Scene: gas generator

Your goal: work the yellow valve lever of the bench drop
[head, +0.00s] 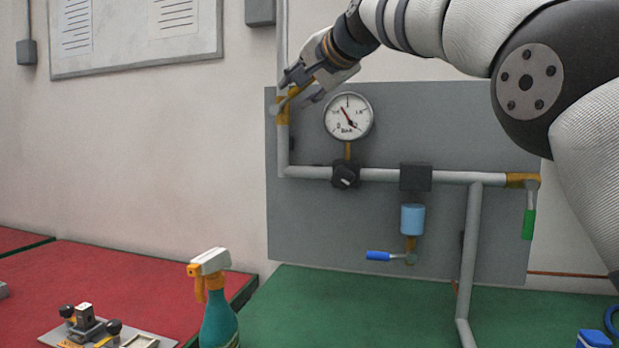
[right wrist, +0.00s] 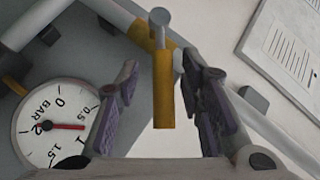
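The yellow valve lever (right wrist: 164,92) hangs from its valve on the pipe in the right wrist view, lying between the two fingers of my right gripper (right wrist: 165,98). Gaps show on both sides, so the fingers look open and apart from it. In the head view my right gripper (head: 306,89) is at the vertical pipe, upper left of the grey panel, and partly hides the yellow lever (head: 295,91). The brass valve body (head: 282,108) shows just below. My left gripper is not in view.
A blue-handled valve (head: 378,256) and a green-handled valve (head: 528,224) are lower on the panel. A spray bottle (head: 219,318) stands in front.

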